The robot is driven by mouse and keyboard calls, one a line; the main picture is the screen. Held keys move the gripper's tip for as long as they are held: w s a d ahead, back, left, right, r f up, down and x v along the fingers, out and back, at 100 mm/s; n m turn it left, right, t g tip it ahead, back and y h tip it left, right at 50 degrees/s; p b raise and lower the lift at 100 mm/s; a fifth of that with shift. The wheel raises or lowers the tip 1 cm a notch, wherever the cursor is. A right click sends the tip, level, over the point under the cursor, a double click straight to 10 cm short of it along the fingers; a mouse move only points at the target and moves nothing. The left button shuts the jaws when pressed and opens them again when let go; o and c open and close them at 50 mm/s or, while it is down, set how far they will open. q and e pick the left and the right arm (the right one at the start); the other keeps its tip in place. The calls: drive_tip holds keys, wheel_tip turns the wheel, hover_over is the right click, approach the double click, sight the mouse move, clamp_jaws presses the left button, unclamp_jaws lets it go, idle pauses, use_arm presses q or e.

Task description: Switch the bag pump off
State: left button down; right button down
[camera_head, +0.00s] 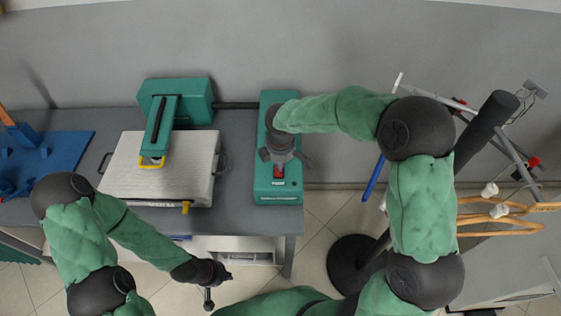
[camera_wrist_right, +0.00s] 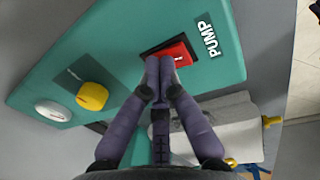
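The bag pump is a teal box (camera_head: 264,180) on the right end of the grey counter. Its red rocker switch (camera_head: 279,171) is near its front end. In the right wrist view the switch (camera_wrist_right: 180,50) sits beside a PUMP label (camera_wrist_right: 209,40) and bears a small white mark. My right gripper (camera_wrist_right: 160,78) points down at the switch, fingertips together and empty. The tips overlap the switch's near edge in that view; I cannot tell whether they touch it. My left gripper (camera_head: 217,284) hangs in front of the counter, apart from everything; its finger opening is unclear.
A yellow knob (camera_wrist_right: 92,96) and a white dial (camera_wrist_right: 53,111) are on the pump's panel. A press with a pale plate (camera_head: 125,170) stands left of the pump. A blue tray (camera_head: 60,150) lies at far left. A rack with hangers (camera_head: 500,227) stands at right.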

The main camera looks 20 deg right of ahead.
drive_tip(key=shift+r, duration=0.15)
drive_tip(key=r+p, duration=0.2)
drive_tip(key=r, duration=0.1)
drive_tip(key=r+p, duration=0.2)
drive_tip(key=shift+w+d, duration=0.1)
drive_tip(key=shift+w, duration=0.25)
wheel_tip(320, 180, up, 9)
drive_tip(key=w+p, duration=0.1)
drive_tip(key=p, duration=0.1)
drive_tip(key=shift+d+f, duration=0.15)
drive_tip(key=shift+f, duration=0.05)
